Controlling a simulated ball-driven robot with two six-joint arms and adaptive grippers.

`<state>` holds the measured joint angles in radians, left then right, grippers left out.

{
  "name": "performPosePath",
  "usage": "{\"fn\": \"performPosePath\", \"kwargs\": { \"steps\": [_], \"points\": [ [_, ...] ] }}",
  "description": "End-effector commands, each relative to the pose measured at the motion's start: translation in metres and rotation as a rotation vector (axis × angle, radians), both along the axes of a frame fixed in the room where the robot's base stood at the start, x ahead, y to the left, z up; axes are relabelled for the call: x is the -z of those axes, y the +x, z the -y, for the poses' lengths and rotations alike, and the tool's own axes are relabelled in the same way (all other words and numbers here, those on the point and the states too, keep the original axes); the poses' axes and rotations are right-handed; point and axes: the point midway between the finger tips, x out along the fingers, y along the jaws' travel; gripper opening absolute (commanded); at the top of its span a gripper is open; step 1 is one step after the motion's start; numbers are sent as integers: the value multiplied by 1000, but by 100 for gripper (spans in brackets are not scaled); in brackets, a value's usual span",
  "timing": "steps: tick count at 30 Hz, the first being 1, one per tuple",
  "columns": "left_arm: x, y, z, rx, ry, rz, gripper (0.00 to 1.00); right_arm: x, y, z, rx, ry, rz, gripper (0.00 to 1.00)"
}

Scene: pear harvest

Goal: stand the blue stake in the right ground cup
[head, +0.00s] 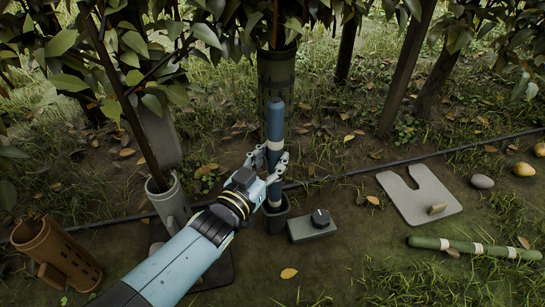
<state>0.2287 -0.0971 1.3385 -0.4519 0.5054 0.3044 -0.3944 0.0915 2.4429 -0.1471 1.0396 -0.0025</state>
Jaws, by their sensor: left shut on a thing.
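The blue stake (275,120), with pale bands, stands about upright in the middle of the head view. My left gripper (270,160) is shut on it around its middle, reaching in from the lower left. The stake's lower end goes into the mouth of a dark ground cup (277,224); the cup's wall hides its tip, so I cannot tell whether it touches the bottom. My right gripper is not in view.
A grey block with a black knob (312,231) sits right of the cup. A grey notched plate (415,205) and a green stake (470,247) lie farther right. A brown slotted container (55,252) and a grey tube (170,202) stand left. Trunks and leaves crowd the back.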

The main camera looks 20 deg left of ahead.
Motion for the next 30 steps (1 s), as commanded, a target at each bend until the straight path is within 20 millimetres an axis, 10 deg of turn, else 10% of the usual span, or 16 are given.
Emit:
{"fn": "performPosePath", "kwargs": {
  "steps": [5, 6, 12, 30],
  "points": [
    [-1, 0, 0, 0, 0, 2, 0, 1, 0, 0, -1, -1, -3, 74],
    [-1, 0, 0, 0, 0, 2, 34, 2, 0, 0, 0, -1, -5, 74],
    [0, 0, 0, 0, 0, 1, 57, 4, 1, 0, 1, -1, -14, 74],
    [-2, -27, -5, 0, 0, 1, 57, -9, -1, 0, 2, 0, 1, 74]
  ]
}}
